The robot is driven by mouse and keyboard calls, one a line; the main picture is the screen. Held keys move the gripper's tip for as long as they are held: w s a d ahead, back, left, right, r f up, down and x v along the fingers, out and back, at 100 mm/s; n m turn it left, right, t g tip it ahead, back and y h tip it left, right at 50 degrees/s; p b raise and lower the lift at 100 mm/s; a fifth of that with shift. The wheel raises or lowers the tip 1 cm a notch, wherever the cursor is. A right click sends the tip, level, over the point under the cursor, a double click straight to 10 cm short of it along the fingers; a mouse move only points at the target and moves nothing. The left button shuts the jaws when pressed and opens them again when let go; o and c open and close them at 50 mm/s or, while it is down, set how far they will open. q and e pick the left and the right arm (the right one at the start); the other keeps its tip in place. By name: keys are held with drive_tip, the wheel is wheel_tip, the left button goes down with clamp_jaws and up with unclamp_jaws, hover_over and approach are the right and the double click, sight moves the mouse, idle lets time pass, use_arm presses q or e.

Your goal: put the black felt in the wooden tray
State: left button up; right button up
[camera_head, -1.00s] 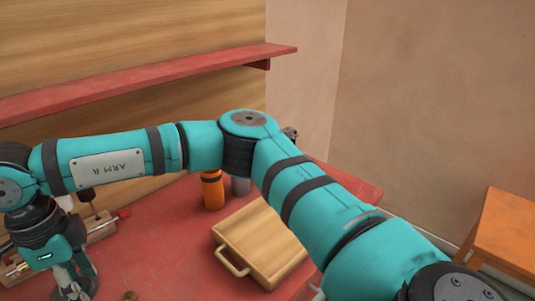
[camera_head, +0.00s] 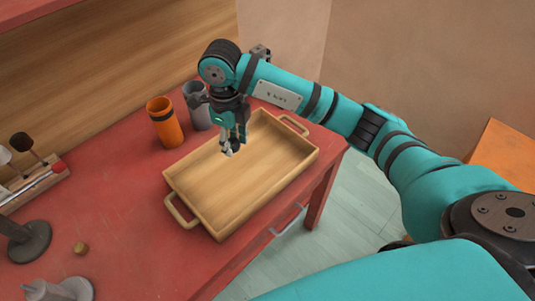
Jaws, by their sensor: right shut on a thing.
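The wooden tray (camera_head: 205,213) lies on the red table, a shallow open box with a handle at each end. My right gripper (camera_head: 229,149) points down over the tray's far left part. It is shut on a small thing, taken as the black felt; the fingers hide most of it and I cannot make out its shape. I cannot tell how high the fingertips are above the tray floor. My left gripper is not in view.
An orange cup (camera_head: 164,123) and a grey cup (camera_head: 197,107) stand behind the tray. The red table (camera_head: 130,225) is clear between these and the tray.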

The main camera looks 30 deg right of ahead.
drive_tip(key=d+f, duration=0.1)
drive_tip(key=d, duration=0.1)
drive_tip(key=p, duration=0.1)
hover_over(244, 170)
drive_tip(key=shift+m, duration=0.3)
wheel_tip(244, 170, down, 5)
drive_tip(key=shift+f, duration=0.15)
wheel_tip(244, 170, down, 4)
drive_tip(key=shift+f+p, duration=0.1)
drive_tip(key=shift+p, duration=0.45)
drive_tip(key=shift+o, duration=1.2)
drive_tip(key=shift+f, duration=0.15)
drive_tip(key=o, duration=0.4)
drive_tip(key=shift+o, duration=0.2)
